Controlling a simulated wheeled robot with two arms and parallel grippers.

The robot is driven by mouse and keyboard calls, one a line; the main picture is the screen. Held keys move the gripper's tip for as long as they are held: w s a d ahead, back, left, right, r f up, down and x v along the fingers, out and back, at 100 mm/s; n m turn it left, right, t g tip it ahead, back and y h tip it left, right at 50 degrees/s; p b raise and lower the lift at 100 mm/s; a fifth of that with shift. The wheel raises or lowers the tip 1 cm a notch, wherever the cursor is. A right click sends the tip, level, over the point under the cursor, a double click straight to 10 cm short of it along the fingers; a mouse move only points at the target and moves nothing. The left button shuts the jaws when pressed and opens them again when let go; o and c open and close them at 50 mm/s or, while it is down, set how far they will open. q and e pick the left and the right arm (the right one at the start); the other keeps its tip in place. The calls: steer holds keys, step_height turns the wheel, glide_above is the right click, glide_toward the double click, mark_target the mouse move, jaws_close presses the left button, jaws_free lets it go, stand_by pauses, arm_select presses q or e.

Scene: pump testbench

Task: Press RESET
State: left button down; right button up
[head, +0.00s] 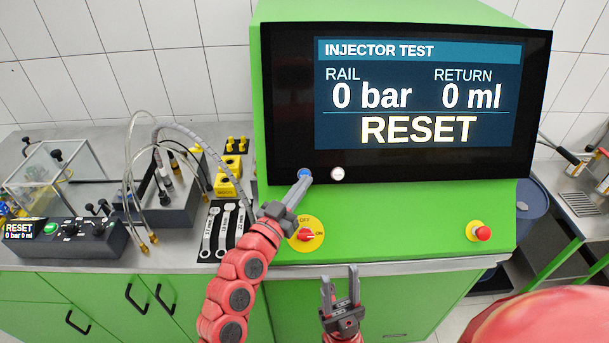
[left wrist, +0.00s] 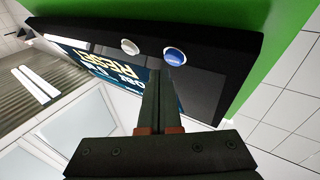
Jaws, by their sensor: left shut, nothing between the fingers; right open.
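The black monitor (head: 530,100) reads "INJECTOR TEST", 0 bar, 0 ml and RESET in large yellowish letters. A blue button (head: 304,173) and a white button (head: 337,173) sit on its lower bezel, with no readable label. My left gripper (head: 304,184) is shut and empty, its fingertips at the blue button's lower edge. In the left wrist view the fingertips point up just beside the blue button (left wrist: 174,57), and the white button (left wrist: 130,47) is to its left. I cannot tell whether the tips touch the blue button. My right gripper (head: 340,280) is open and empty, low in front of the bench.
A red rotary switch (head: 307,235) on a yellow plate is just below my left gripper. A red emergency stop (head: 482,233) is at the right. Wrenches (head: 226,226), hoses and a small control box (head: 75,240) stand at the left. The green panel between is clear.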

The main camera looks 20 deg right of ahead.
stand_by(0.4)
arm_select(q)
steer(key=shift+w+d+f+b, duration=0.1)
steer(key=shift+w+f+b, duration=0.1)
steer(key=shift+w+b, duration=0.4)
steer(key=shift+w+d+f+b, duration=0.1)
steer(key=shift+w+f+b, duration=0.1)
steer(key=shift+b, duration=0.65)
stand_by(0.6)
steer(key=shift+s, duration=0.1)
steer(key=shift+s+a+r+p, duration=0.2)
steer(key=shift+s+r+p, duration=0.2)
steer(key=shift+s, duration=0.35)
